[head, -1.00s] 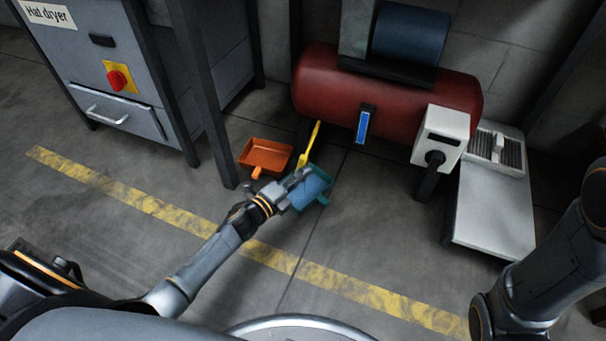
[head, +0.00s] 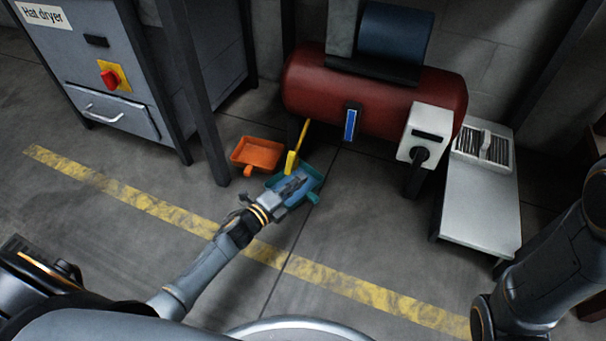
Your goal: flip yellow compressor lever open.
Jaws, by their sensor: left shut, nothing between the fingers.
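The yellow compressor lever (head: 298,148) is a slim bar at the lower left of the red compressor tank (head: 375,98). It slants down to the left, and its broader lower end hangs over the edge of a teal tray. My left gripper (head: 303,184) is shut and empty. In the picture it lies over the teal tray, just below and right of the lever's lower end, with a small gap showing. I cannot tell their difference in depth. My right arm is at the right edge, and its gripper is out of view.
The teal tray (head: 313,197) and an orange dustpan-like tray (head: 257,152) are low beside the lever. A dark post (head: 205,110) and the grey hat dryer (head: 85,65) stand left. A white switch box (head: 428,122) and grey bench (head: 478,205) are right. Floor in front is clear.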

